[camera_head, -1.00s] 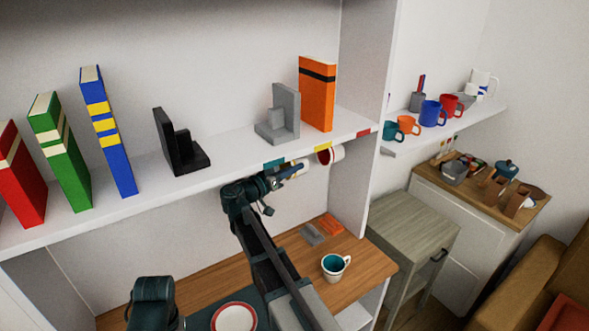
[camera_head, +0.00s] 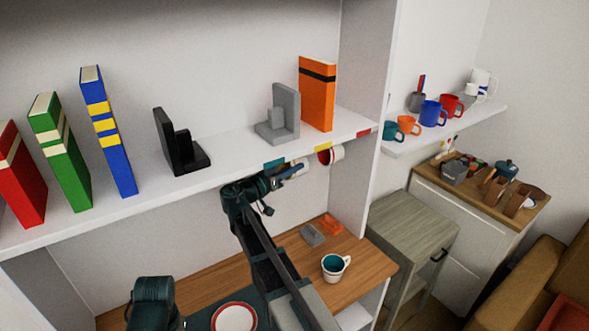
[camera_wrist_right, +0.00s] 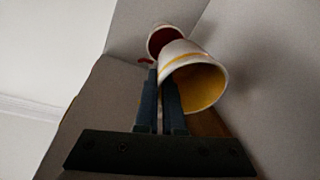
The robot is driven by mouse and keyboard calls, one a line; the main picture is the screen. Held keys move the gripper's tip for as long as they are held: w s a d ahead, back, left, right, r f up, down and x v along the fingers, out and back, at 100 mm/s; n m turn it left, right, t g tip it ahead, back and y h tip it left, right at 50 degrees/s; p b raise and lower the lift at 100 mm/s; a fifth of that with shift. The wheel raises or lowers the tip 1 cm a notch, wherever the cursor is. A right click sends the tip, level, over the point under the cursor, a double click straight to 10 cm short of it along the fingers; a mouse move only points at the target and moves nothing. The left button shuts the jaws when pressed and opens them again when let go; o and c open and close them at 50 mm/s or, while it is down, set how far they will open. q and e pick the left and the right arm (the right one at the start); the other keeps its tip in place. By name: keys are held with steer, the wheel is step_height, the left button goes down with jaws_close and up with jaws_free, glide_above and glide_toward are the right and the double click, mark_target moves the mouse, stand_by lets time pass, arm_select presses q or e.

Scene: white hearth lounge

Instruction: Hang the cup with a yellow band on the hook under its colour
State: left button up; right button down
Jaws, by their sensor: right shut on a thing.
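The cup with a yellow band (camera_wrist_right: 196,76) is white with a yellow inside and tilts sideways in the right wrist view. My right gripper (camera_wrist_right: 162,82) is shut on it, apparently at the handle, which the fingers hide. In the head view my right gripper (camera_head: 291,171) is just below the shelf edge, near the teal marker (camera_head: 274,164), and mostly hides this cup. The yellow marker (camera_head: 323,147) is further right on that edge. A white cup with a red inside (camera_head: 336,154) hangs under the shelf to the right. My left gripper is out of view.
The shelf edge (camera_head: 215,181) runs just above my right gripper. The red marker (camera_head: 363,133) is near its right end, beside the upright panel (camera_head: 357,195). A white cup with a teal inside (camera_head: 336,266) and a red-rimmed plate (camera_head: 234,318) are on the desk below.

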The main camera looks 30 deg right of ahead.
steer(key=c, duration=0.9)
jaws_free()
steer(key=shift+c, duration=0.2)
steer(key=shift+a, duration=0.2)
steer(key=shift+s+a, duration=0.1)
steer(key=shift+a, duration=0.25)
steer(key=shift+s+a, duration=0.15)
steer(key=shift+a, duration=0.2)
steer(key=shift+s+a, duration=0.15)
steer(key=shift+a, duration=0.55)
steer(key=shift+s+a, duration=0.1)
steer(key=shift+a, duration=0.2)
steer(key=shift+s+a, duration=0.15)
steer(key=shift+a, duration=0.55)
steer(key=shift+a, duration=0.35)
